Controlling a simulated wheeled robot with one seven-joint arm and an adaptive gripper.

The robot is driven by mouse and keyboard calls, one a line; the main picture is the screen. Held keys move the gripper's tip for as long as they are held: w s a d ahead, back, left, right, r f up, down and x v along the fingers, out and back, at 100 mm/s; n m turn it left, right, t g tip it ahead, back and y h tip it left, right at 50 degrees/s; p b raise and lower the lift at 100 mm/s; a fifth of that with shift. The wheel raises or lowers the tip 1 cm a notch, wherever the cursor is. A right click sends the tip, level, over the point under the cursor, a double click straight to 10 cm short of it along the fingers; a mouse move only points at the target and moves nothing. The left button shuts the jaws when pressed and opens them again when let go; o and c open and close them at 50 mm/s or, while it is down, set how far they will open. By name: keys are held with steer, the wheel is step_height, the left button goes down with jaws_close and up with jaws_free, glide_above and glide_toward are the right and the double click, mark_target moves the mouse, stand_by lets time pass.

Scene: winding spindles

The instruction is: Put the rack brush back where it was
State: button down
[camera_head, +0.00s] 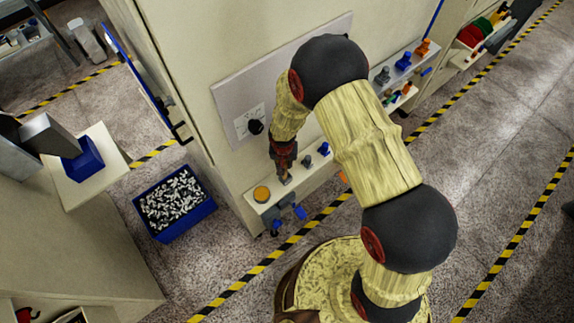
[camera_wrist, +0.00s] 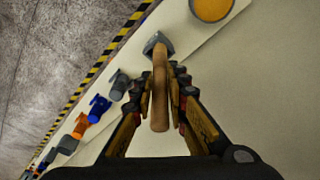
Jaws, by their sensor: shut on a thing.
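The brush (camera_wrist: 160,88) has a tan wooden handle and a grey, angular head. In the wrist view its handle stands between the fingers of my gripper (camera_wrist: 161,78), which is shut on it. The grey head points toward the pale shelf (camera_wrist: 182,35). In the head view my gripper (camera_head: 285,168) points down over the narrow shelf (camera_head: 310,178) on the wall, and the brush is mostly hidden or too small to make out. I cannot tell whether the head touches the shelf.
An orange round thing (camera_head: 262,193) lies at the shelf's near end. A blue fitting (camera_head: 324,149) stands farther along it. Grey and blue parts (camera_head: 300,212) hang at the front edge. A blue crate (camera_head: 180,238) of small pieces is on the floor to the left.

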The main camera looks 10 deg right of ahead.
mark_target(286, 171)
steer(key=f, duration=0.3)
steer(key=shift+s+d+f+b, duration=0.2)
steer(key=shift+s+d+b, duration=0.1)
steer(key=shift+s+b, duration=0.05)
steer(key=shift+w+a+f, duration=0.1)
steer(key=shift+f, duration=0.15)
steer(key=shift+s+r, duration=0.2)
steer(key=shift+s, duration=0.05)
steer(key=c, duration=2.2)
jaws_free()
steer(key=o, duration=0.4)
steer(key=shift+w+a+r, duration=0.1)
steer(key=shift+w+r, duration=0.05)
steer(key=shift+o, duration=0.2)
step_height(286, 171, up, 12)
steer(key=s+b, duration=0.1)
steer(key=shift+s+a, duration=0.2)
